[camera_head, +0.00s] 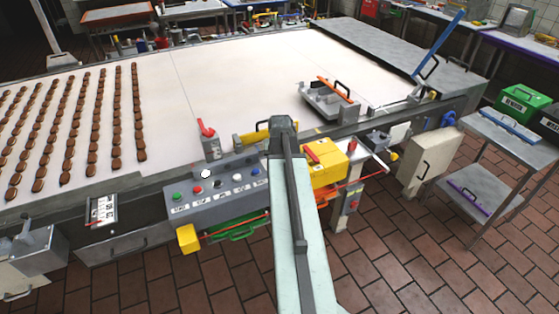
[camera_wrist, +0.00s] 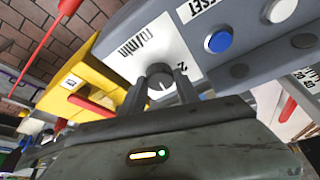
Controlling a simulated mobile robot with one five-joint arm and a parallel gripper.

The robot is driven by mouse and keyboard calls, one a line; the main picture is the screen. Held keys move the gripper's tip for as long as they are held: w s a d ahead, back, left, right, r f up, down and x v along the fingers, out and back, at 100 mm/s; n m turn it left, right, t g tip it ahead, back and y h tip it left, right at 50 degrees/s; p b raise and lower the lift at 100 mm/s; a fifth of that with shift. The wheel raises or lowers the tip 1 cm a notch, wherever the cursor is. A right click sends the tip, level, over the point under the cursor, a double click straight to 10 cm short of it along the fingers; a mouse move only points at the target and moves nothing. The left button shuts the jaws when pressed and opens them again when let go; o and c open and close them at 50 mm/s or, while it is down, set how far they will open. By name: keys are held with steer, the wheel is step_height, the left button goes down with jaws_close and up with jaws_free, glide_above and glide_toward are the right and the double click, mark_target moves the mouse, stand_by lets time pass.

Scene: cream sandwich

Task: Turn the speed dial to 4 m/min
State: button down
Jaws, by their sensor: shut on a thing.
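The speed dial (camera_wrist: 162,88) is a dark round knob with a pale pointer mark, in front of a white scale plate (camera_wrist: 145,48) lettered "m/min". A figure 2 shows on the plate just right of the knob; the other figures are hidden or out of view. My gripper (camera_wrist: 161,80) is shut on the dial, one finger on each side. In the head view my arm covers the dial and the gripper. The grey control panel (camera_head: 178,214) shows to the left of my arm.
A blue button (camera_wrist: 218,41) and a white button (camera_wrist: 281,10) sit on the panel right of the dial. A yellow box (camera_head: 325,168) stands right of my arm. A conveyor belt (camera_head: 215,85) with rows of brown biscuits lies behind. Tiled floor is clear in front.

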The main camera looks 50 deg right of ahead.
steer(key=shift+m+g, duration=0.3)
steer(key=shift+m, duration=0.5)
steer(key=c, duration=0.9)
jaws_free()
steer(key=p+v, duration=0.7)
steer(key=shift+a+r, duration=0.3)
steer(key=shift+r, duration=0.05)
